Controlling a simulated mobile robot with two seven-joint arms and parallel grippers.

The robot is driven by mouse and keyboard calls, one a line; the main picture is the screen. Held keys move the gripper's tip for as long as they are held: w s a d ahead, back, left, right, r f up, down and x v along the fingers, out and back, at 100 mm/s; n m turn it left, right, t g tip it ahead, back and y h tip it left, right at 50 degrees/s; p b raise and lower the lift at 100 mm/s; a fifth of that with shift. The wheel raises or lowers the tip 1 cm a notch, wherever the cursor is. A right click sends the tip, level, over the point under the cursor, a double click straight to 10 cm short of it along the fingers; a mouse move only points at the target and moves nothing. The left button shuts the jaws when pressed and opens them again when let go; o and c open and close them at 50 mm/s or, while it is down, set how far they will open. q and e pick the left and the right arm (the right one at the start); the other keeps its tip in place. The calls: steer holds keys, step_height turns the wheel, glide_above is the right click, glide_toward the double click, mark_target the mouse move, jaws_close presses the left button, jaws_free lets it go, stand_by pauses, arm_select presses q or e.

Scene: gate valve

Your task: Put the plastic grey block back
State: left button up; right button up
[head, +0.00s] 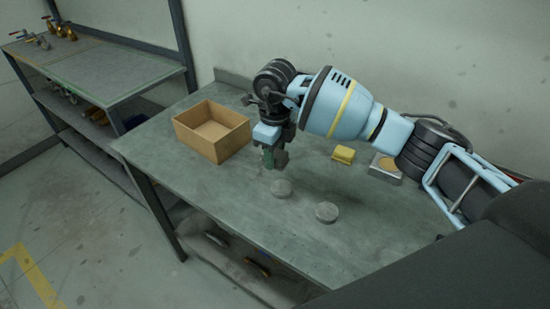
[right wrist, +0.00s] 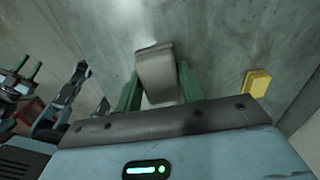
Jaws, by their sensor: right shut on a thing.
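My right gripper (head: 271,158) is over the middle of the workbench, pointing down, between the cardboard box and the yellow block. In the right wrist view, its two green fingers (right wrist: 158,90) are shut on a grey block (right wrist: 157,72). In the head view the block is mostly hidden by the gripper, and I cannot tell whether it touches the bench. My left gripper does not show in the head view. Blue and dark parts with green finger-like pieces show at the left of the right wrist view, too unclear to read their state.
An open cardboard box (head: 212,130) stands left on the workbench (head: 240,215). Two round grey discs (head: 282,188) (head: 326,211) lie in front of the gripper. A yellow block (head: 343,154) and a silver tray-like item (head: 385,166) lie right. A shelf with brass fittings (head: 62,29) stands back left.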

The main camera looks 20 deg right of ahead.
steer(key=s+d+n, duration=0.1)
steer(key=s+n, duration=1.4)
steer(key=n, duration=1.3)
steer(key=shift+s+d+f, duration=0.15)
steer(key=shift+d+f, duration=0.15)
steer(key=shift+f, duration=0.1)
steer(key=shift+d, duration=0.1)
